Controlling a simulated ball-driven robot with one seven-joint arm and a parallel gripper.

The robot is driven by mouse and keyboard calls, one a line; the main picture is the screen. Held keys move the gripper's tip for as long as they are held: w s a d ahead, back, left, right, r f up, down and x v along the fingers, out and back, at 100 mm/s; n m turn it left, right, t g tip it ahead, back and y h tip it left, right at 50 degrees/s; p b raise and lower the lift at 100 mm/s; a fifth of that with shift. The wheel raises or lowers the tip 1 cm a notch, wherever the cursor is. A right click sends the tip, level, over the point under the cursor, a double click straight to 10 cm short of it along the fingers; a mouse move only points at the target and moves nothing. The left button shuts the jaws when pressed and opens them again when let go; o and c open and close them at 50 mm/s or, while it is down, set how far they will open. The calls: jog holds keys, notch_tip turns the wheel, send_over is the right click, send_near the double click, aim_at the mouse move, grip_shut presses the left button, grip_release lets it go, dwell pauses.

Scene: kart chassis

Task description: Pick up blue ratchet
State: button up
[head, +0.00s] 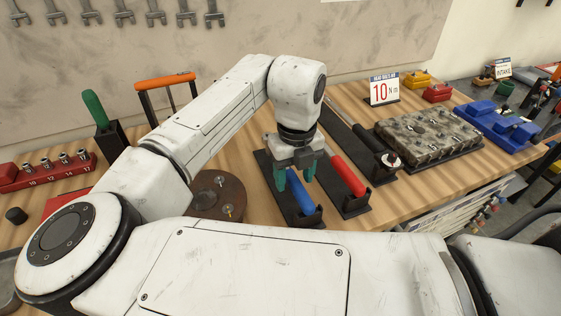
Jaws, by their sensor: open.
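The blue ratchet (298,195) lies in a black holder (311,222) on the wooden bench, and its blue handle shows. My gripper (295,184) is right above it, pointing down, with its green fingertips spread apart on either side of the handle. I cannot tell whether the fingers touch the handle. The upper part of the ratchet is hidden behind my gripper. A red-handled tool (348,176) lies in a similar black holder just to the right.
A round brown plate (216,195) is close on the left. A long dark tool (352,128) and a grey engine head (428,134) are to the right. A green-handled tool (95,107), an orange-handled rack (165,80) and a red socket rail (45,172) stand at left. A sign (384,89) stands behind.

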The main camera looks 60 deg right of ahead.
jog(key=shift+s+f, duration=0.1)
jog(key=shift+f, duration=2.25)
jog(key=shift+c, duration=0.4)
grip_shut()
